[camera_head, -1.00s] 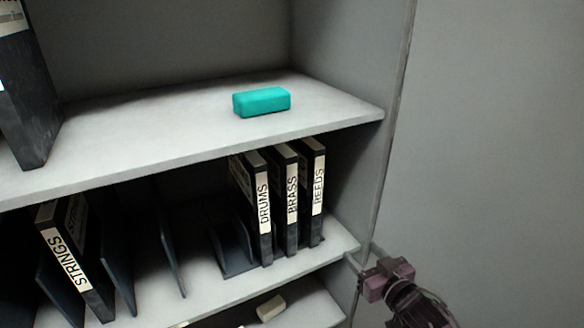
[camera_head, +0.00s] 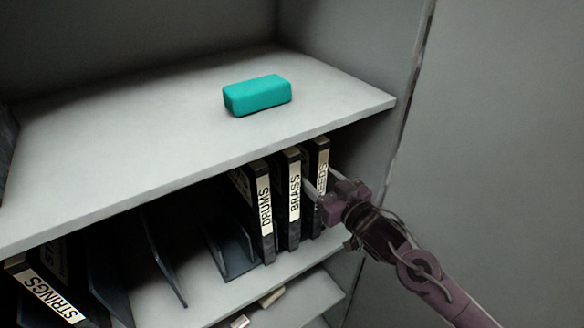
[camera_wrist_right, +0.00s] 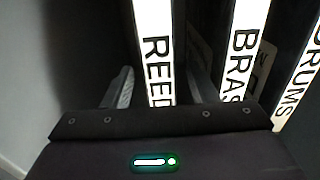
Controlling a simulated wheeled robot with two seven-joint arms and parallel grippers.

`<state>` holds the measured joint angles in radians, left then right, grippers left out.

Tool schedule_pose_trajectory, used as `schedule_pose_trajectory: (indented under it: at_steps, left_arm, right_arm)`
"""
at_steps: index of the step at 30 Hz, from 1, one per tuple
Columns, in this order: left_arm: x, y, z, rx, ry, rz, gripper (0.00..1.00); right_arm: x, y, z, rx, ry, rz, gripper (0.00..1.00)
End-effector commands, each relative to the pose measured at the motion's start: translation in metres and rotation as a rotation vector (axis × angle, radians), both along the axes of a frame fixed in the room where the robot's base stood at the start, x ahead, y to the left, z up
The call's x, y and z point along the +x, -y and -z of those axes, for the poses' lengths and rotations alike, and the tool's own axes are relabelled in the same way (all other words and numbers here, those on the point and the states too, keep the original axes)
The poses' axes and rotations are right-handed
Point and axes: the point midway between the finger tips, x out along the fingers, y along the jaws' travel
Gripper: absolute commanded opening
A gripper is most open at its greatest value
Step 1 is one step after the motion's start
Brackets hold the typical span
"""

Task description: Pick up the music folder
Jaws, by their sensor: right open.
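Black music folders with white spine labels stand upright on the middle shelf. They are DRUMS (camera_head: 264,215), BRASS (camera_head: 293,200) and REEDS (camera_head: 321,165), with STRINGS (camera_head: 48,295) tilted at the lower left. My right gripper (camera_head: 316,190) is at the REEDS folder, covering part of its label. In the right wrist view, its open fingers (camera_wrist_right: 165,85) lie on either side of the REEDS spine (camera_wrist_right: 156,50), one in the gap beside BRASS (camera_wrist_right: 243,50). DRUMS (camera_wrist_right: 302,85) stands farther right. My left gripper is not in view.
A teal block (camera_head: 257,95) lies on the upper shelf (camera_head: 150,130), whose front edge overhangs the folders. Dark dividers (camera_head: 232,250) stand left of DRUMS. The cabinet's side wall (camera_head: 500,120) is close on the right. Small pale items (camera_head: 270,297) lie on a lower shelf.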

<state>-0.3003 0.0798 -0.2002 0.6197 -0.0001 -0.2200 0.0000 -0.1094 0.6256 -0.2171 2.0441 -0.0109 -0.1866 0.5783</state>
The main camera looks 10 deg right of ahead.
Motion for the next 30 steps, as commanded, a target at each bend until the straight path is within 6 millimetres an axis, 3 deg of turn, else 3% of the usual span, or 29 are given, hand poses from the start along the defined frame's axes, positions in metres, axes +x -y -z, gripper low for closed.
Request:
schedule_pose_trajectory:
  at_steps: [3,7,17,27,30]
  left_arm:
    - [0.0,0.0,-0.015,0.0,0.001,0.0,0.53]
    - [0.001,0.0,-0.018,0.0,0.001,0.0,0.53]
    - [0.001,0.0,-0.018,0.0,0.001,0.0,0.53]
    - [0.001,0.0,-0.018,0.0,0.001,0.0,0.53]
    - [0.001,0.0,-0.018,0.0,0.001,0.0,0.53]
  right_arm:
    - [0.018,-0.006,-0.011,0.002,0.003,0.001,0.53]
    - [0.032,-0.012,-0.008,0.002,0.002,0.001,0.53]
    - [0.038,-0.014,-0.005,0.0,0.001,0.0,0.53]
    - [0.038,-0.014,-0.005,0.0,0.0,0.0,0.08]
    - [0.038,-0.014,-0.005,0.0,0.0,0.0,0.0]
